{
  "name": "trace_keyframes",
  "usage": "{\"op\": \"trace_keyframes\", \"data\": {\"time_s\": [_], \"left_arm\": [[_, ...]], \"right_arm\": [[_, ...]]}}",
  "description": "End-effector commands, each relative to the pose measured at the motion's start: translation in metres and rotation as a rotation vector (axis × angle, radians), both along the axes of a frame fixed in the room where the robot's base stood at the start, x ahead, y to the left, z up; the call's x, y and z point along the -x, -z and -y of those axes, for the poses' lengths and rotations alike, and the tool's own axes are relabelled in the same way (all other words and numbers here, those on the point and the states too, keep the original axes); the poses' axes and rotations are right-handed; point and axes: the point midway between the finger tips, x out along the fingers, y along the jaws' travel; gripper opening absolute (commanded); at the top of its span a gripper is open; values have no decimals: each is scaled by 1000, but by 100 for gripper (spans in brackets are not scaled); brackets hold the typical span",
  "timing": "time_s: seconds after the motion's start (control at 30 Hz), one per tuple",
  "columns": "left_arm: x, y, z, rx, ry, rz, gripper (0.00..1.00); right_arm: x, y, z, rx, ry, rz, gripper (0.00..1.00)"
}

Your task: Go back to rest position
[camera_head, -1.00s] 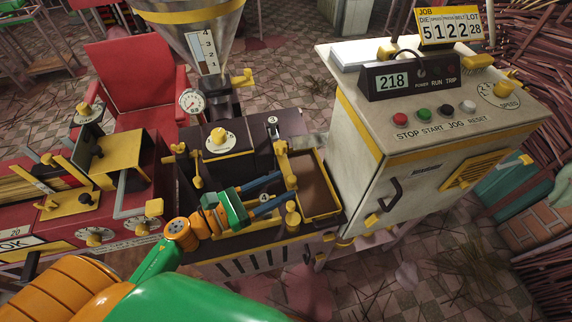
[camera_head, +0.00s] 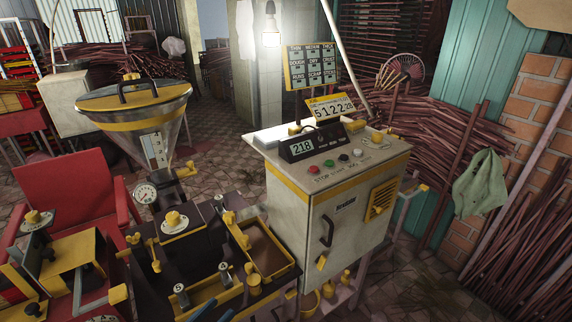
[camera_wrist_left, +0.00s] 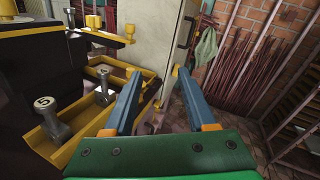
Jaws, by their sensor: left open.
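My left gripper (camera_head: 250,290) shows only in part at the bottom edge of the head view, its blue fingers in front of the extruder's yellow trays. In the left wrist view my left gripper (camera_wrist_left: 157,74) has its two blue fingers apart, with nothing between them. The gripper's green body fills the bottom of that view. The fingers lie right of a yellow tray (camera_wrist_left: 72,150) with upright grey posts, one marked 5. My right gripper is in neither view.
The dark extruder bench (camera_head: 205,245) with its funnel hopper (camera_head: 140,125) stands beside the pale control cabinet (camera_head: 345,205), which reads 218. A red chair (camera_head: 70,195) is at left. Stick bundles (camera_head: 430,125) and a brick wall (camera_head: 525,100) are at right. Tiled floor (camera_head: 415,285) is open right of the cabinet.

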Motion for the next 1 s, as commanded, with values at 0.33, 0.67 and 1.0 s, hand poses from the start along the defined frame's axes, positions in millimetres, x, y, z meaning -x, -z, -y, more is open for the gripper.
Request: {"op": "trace_keyframes", "data": {"time_s": [0.33,0.67,1.0], "left_arm": [[1,94,-39,564,-348,-513,56],[100,259,-66,1408,-1101,-1130,56],[283,348,-43,-1970,2106,1157,56]], "right_arm": [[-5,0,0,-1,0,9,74],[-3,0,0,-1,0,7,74],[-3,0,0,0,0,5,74]]}}
